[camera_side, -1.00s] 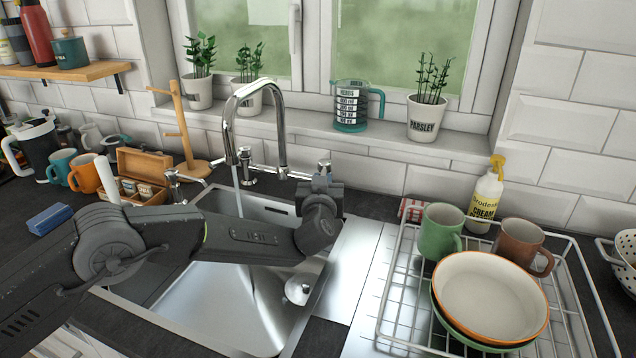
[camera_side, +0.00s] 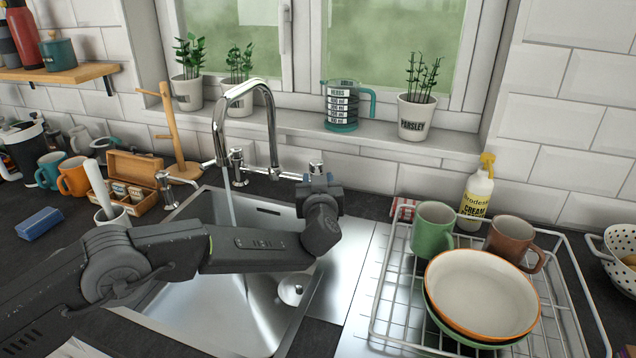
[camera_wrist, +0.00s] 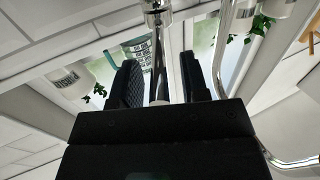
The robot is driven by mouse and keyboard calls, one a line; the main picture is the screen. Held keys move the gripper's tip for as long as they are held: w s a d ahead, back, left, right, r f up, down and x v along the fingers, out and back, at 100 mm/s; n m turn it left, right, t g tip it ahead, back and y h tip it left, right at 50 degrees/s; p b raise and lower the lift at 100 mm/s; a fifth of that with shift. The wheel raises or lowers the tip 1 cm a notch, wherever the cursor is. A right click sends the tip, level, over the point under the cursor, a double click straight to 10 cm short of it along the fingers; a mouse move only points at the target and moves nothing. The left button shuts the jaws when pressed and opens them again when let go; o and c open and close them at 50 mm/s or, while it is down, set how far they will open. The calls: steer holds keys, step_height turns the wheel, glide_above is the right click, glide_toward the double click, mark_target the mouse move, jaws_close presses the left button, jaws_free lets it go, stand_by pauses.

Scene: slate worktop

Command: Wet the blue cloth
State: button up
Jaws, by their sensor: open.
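A folded blue cloth (camera_side: 39,223) lies on the dark worktop at the left in the side view, well away from my gripper. The chrome tap (camera_side: 272,120) arches over the steel sink (camera_side: 200,310), and a thin stream of water (camera_side: 229,205) runs from its spout. My gripper (camera_side: 320,182) is at the back right of the sink, close by the right tap handle (camera_side: 316,167). In the wrist view, its two dark fingers (camera_wrist: 163,82) stand apart with no cloth between them. Whether they touch the handle cannot be told.
A dish rack (camera_side: 375,320) with mugs and bowls stands right of the sink. A wooden box (camera_side: 136,168), mugs and a mug tree (camera_side: 176,130) stand at the left. Potted plants and a jug (camera_side: 342,112) line the sill. A red-striped cloth (camera_side: 404,208) lies behind the rack.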

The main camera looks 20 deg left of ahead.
steer(key=shift+s, duration=0.1)
steer(key=s+d+r, duration=0.1)
steer(key=s+r, duration=0.3)
steer(key=r, duration=0.3)
steer(key=shift+s+d, duration=0.25)
steer(key=shift+d, duration=0.15)
